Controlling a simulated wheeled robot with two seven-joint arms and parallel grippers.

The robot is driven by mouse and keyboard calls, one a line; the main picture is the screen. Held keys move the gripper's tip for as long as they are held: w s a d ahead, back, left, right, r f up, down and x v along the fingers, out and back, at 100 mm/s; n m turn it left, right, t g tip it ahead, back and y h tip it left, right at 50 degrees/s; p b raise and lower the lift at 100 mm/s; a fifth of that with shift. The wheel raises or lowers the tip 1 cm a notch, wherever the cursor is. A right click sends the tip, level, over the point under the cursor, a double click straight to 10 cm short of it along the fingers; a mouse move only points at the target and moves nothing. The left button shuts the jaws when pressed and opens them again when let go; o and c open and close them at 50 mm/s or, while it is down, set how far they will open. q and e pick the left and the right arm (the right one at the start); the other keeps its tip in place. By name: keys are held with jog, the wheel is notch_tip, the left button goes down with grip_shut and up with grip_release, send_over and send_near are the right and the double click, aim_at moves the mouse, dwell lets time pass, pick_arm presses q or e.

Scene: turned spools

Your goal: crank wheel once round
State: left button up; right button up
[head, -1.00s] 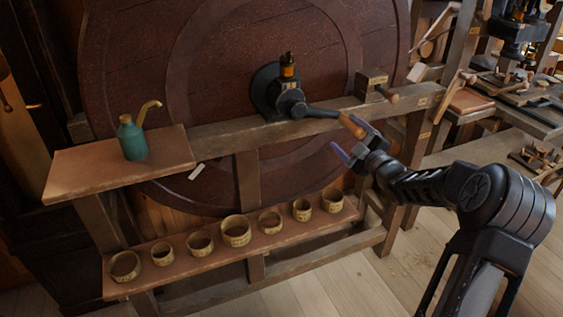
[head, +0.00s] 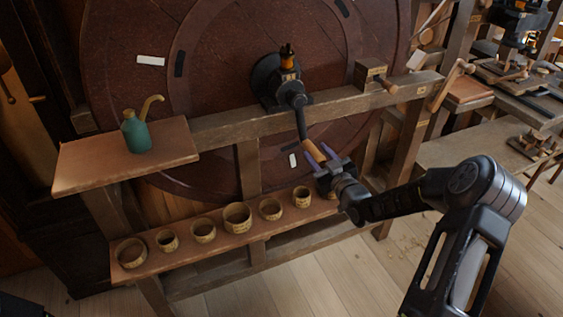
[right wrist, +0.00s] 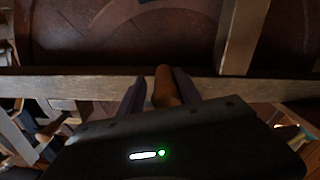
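The big dark red wheel (head: 215,95) stands upright behind a wooden frame in the head view. Its crank arm (head: 302,122) points down and slightly right from the black hub (head: 270,82). The wooden crank handle (head: 315,150) is at the arm's lower end; it also shows in the right wrist view (right wrist: 166,88). My right gripper (head: 328,162) has a finger on either side of this handle. In the right wrist view, the fingers (right wrist: 160,92) stand apart with a slim gap beside the handle. My left gripper is out of view.
A green oil can (head: 137,134) stands on the left shelf (head: 80,168). Several wooden rings sit on the lower shelf (head: 190,252) below the wheel. A wooden block with a peg (head: 370,75) is on the rail (head: 220,128). Floor is clear at the front.

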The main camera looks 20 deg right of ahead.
jog(key=a+r+m+b, duration=0.2)
jog(key=a+m, duration=0.7)
jog(key=a, duration=0.3)
jog(key=shift+w, duration=0.15)
jog(key=shift+a+r, duration=0.1)
jog(key=shift+d, duration=0.25)
dwell(0.3)
jog(key=s, duration=1.1)
